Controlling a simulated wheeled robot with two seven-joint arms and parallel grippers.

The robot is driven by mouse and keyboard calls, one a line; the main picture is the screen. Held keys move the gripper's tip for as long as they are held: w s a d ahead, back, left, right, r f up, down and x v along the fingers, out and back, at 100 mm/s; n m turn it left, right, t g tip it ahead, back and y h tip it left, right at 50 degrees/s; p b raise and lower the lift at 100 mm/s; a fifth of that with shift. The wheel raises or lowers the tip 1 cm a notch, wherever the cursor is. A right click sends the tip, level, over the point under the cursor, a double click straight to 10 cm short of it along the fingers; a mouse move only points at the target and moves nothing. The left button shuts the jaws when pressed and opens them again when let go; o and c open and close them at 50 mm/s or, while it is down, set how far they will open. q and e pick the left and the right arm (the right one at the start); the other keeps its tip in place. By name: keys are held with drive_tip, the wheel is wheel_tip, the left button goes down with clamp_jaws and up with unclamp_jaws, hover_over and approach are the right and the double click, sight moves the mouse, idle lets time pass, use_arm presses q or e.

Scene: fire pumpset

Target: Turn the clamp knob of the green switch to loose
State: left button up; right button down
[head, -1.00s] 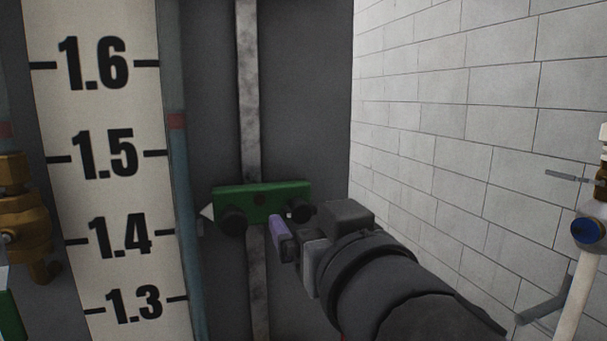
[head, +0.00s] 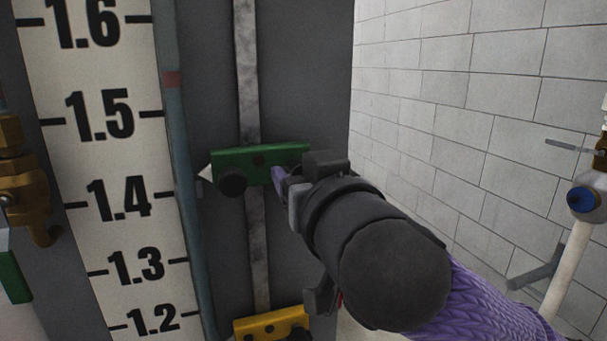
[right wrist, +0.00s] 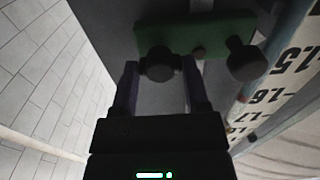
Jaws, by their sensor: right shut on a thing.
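The green switch (head: 240,165) is a green block with a white pointer at its left end, mounted across a vertical grey rail. It also shows upside down in the right wrist view (right wrist: 205,32). One black knob (head: 232,182) stands free at its left. The other black knob (right wrist: 160,66), at the right end in the head view, is between the purple fingers of my right gripper (right wrist: 160,82). My right gripper (head: 283,178) is shut on this knob, which it hides in the head view. My left gripper is not in view.
A yellow block with knobs (head: 271,324) sits lower on the same rail. A white level scale (head: 97,160) and a thin blue-grey pipe (head: 180,150) stand to the left. A brass valve (head: 28,190) is at far left, a white pipe with a blue cap (head: 583,199) at far right.

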drive_tip(key=shift+n+p, duration=5.65)
drive_tip(key=shift+n, duration=3.25)
drive_tip(key=shift+f, duration=0.1)
drive_tip(key=shift+c, duration=0.4)
unclamp_jaws()
drive_tip(key=shift+s, duration=0.1)
